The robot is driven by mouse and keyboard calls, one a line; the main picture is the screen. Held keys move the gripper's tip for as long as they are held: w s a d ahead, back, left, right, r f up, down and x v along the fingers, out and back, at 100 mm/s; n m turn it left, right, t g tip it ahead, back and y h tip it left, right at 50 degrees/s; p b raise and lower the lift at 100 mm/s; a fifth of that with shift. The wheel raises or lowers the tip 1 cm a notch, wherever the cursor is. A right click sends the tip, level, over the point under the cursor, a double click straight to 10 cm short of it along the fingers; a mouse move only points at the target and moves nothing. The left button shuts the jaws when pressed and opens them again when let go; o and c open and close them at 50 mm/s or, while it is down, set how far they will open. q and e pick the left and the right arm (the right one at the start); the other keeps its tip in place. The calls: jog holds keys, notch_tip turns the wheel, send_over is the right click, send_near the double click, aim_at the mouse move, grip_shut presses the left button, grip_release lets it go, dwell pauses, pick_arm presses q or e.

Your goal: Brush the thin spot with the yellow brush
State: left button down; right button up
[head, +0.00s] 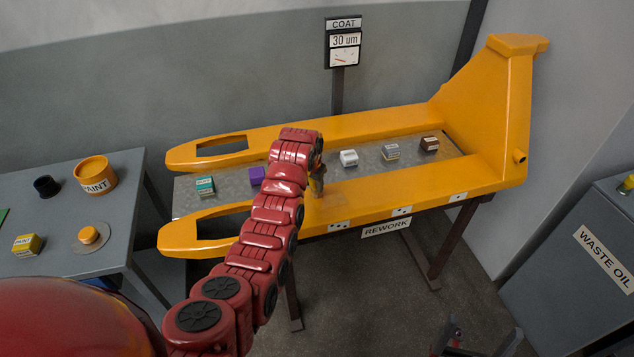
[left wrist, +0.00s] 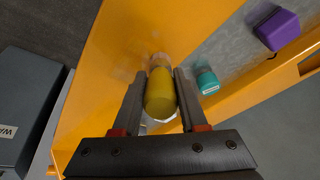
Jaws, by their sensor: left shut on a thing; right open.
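The orange-yellow fork frame (head: 375,190) lies on a stand. My left gripper (head: 318,170) is over its near fork, shut on the yellow brush (left wrist: 160,95). In the head view the brush (head: 317,187) shows only in part, pointing down at the near fork. A duller, brownish patch (head: 328,205) shows on the fork beside it, possibly the thin spot. I cannot tell whether the brush touches it. My right gripper (head: 480,340) is open and empty at the bottom edge.
A coat gauge (head: 343,50) reads 30 um. The left table (head: 60,268) holds a paint pot (head: 95,175). A waste oil cabinet (head: 570,270) stands right.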

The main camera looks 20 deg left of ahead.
pick_arm(q)
jog(key=shift+s+a+r, duration=0.1)
jog(key=shift+a, duration=0.2)
jog(key=shift+d, duration=0.15)
jog(key=shift+w+d+f+b, duration=0.2)
jog(key=shift+d+b, duration=0.1)
jog(key=shift+b, duration=0.05)
jog(key=shift+w+d+r, duration=0.1)
jog(key=shift+w+d, duration=0.15)
jog(key=shift+d, duration=0.15)
jog(key=shift+a, duration=0.15)
jog(key=shift+s+a, duration=0.5)
jog(key=shift+a, duration=0.2)
